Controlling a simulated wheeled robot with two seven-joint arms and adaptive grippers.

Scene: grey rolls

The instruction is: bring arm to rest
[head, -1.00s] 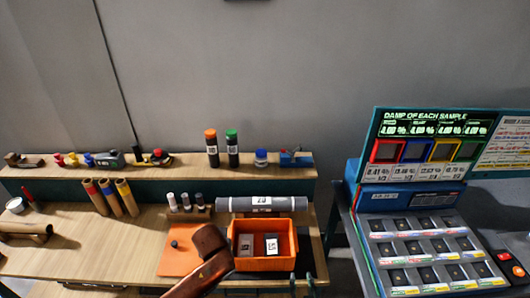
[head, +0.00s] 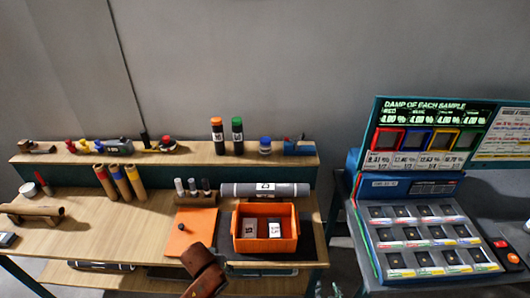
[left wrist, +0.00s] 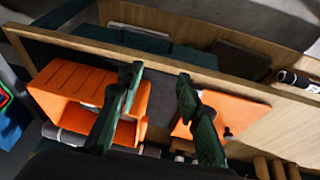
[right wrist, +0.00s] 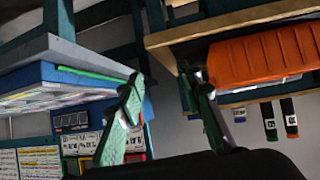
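My left gripper (left wrist: 157,78) is open and empty in the left wrist view, with the orange bin (left wrist: 75,90) and the orange mat (left wrist: 235,112) beyond its fingers. My right gripper (right wrist: 162,82) is open and empty in the right wrist view. It hangs low beside the table, between the grey sample stand (right wrist: 60,55) and the orange bin (right wrist: 265,58). In the head view a brown arm link of mine (head: 205,270) shows at the bottom, in front of the mat. The grippers can hardly be made out there.
The table (head: 110,225) carries the orange bin (head: 240,240) with labelled pieces inside, a grey roll (head: 240,189) behind it, and several brown tubes (head: 119,182). A shelf (head: 60,157) with bottles runs behind. The sample stand (head: 380,262) is at right, across a floor gap.

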